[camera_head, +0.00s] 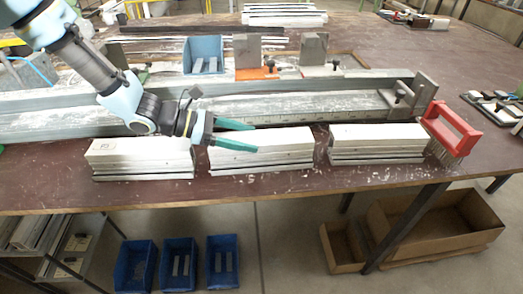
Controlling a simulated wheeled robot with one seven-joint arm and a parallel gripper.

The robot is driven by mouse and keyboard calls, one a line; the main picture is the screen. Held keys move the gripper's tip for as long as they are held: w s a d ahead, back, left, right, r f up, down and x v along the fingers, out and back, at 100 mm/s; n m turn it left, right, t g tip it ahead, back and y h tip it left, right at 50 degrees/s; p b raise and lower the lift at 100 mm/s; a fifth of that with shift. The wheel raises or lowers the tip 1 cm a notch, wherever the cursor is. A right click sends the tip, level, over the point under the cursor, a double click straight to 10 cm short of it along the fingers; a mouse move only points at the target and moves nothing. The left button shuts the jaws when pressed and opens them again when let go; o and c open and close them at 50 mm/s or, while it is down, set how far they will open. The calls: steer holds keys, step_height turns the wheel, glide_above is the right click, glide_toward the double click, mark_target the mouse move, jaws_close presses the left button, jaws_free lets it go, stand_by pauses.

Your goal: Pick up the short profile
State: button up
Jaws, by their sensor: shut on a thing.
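Three stacks of short white profiles lie along the front of the bench: a left stack (140,157), a middle stack and a right stack (377,143). My gripper (254,139) reaches in from the left over the middle stack. Its two green fingers lie on either side of the top short profile (285,139) of that stack, near its left end, and are shut on it. The profile looks level and still on or very close to the pieces below; I cannot tell whether there is a gap. The finger contact is partly hidden.
Behind the stacks runs a long metal clamp fixture (300,103) with upright end plates. A red-handled brush (452,128) stands right of the right stack. A blue bin (203,49) stands farther back. Blue bins (179,262) and cardboard boxes (440,235) are below the bench.

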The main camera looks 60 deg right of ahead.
jaws_close()
steer(key=shift+r, duration=0.1)
step_height(320, 180, up, 9)
steer(key=shift+f+b, duration=0.15)
steer(key=shift+b, duration=0.75)
steer(key=shift+r, duration=0.6)
